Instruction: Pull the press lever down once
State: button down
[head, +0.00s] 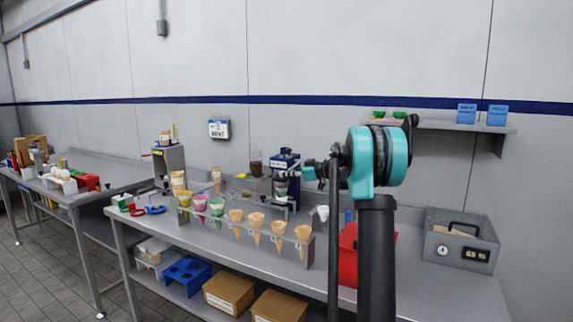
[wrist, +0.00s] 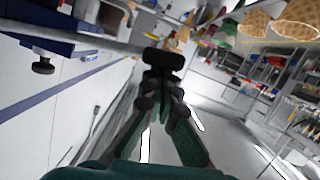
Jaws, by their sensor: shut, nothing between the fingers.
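The press (head: 285,162) is a dark blue machine with a pale label, standing at the back of the steel workbench in the head view. My gripper (head: 304,174) is just right of the press front, small and partly hidden by my arm. In the wrist view my gripper (wrist: 162,88) is shut with nothing between its fingers. A black rounded bar (wrist: 163,61) lies across its fingertips; I cannot tell whether it is the lever's grip or part of the fingers, nor whether they touch. The lever cannot be made out clearly in the head view.
A clear rack of cones (head: 257,222) stands on the bench (head: 420,281) in front of the press. A red bin (head: 348,262) is partly behind my arm. A grey box (head: 462,238) stands at right. A wall shelf (head: 438,124) is above. Boxes sit on the lower shelf.

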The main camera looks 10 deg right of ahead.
jog(key=f, duration=0.2)
jog(key=f+n, duration=0.1)
jog(key=shift+w+d+f+n+t, duration=0.2)
jog(key=shift+f+n+t, duration=0.1)
jog(key=shift+f, duration=0.1)
jog(key=shift+w+d+f, duration=0.15)
jog(key=shift+f, duration=1.05)
jog(key=r, duration=0.1)
jog(key=s+a+r, duration=0.1)
jog(key=r, duration=0.2)
jog(key=shift+s+a+r, duration=0.1)
jog(key=shift+s+a, duration=0.05)
jog(key=shift+s, duration=0.1)
jog(key=v, duration=1)
